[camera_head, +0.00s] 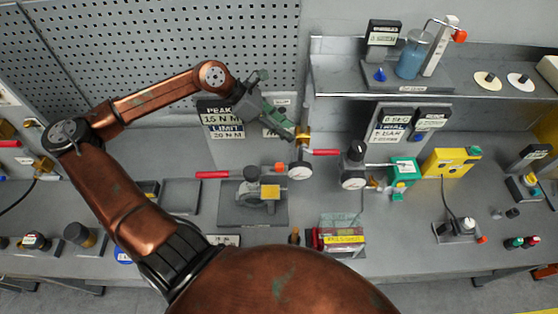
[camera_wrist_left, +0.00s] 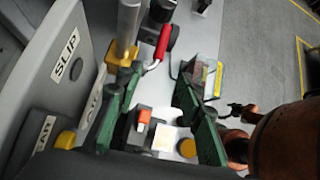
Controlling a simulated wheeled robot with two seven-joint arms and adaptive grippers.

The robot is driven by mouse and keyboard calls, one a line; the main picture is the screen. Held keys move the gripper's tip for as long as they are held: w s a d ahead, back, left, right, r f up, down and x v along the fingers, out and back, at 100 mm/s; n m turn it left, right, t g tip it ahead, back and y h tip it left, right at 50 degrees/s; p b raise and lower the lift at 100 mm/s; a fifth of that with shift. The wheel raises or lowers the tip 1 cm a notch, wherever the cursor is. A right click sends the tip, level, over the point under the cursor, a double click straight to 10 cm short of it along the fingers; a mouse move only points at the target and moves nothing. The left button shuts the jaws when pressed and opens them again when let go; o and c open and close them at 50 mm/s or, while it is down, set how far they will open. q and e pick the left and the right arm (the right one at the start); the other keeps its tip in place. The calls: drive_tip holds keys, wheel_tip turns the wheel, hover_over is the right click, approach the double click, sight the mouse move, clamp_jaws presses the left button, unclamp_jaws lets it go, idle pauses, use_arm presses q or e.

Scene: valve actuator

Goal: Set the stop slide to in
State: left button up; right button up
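My left gripper (camera_head: 283,124) reaches in from the upper left, above the bench. Its green fingers are spread apart in the left wrist view (camera_wrist_left: 160,100), with nothing held between them. A brass-yellow block (camera_head: 303,133) is close to the fingertips; it also shows in the left wrist view (camera_wrist_left: 122,52) with a grey post, beside the left finger. Contact cannot be told. A small orange piece (camera_wrist_left: 144,117) shows between the fingers, lower down. No part is clearly readable as the stop slide, and its setting cannot be told. My right gripper is not in view.
A red-handled lever (camera_head: 213,175) and a valve on a grey plate (camera_head: 252,211) stand below the gripper. A gauge (camera_head: 300,171), a green block (camera_head: 404,170) and a yellow box (camera_head: 451,162) stand to the right. A torque sign (camera_head: 222,119) stands behind.

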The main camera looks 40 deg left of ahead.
sight(279, 165)
use_arm(q)
drive_tip(key=s+f+y, duration=0.1)
drive_tip(key=f, duration=0.3)
drive_tip(key=s+f+g+y, duration=0.1)
drive_tip(key=f, duration=0.3)
drive_tip(key=s+a+f+m+g+y, duration=0.1)
drive_tip(key=f, duration=0.3)
drive_tip(key=shift+s+f+y, duration=0.3)
drive_tip(key=shift+s, duration=0.05)
drive_tip(key=shift+x, duration=1.3)
drive_tip(key=shift+a, duration=0.1)
drive_tip(key=shift+c, duration=0.7)
clamp_jaws()
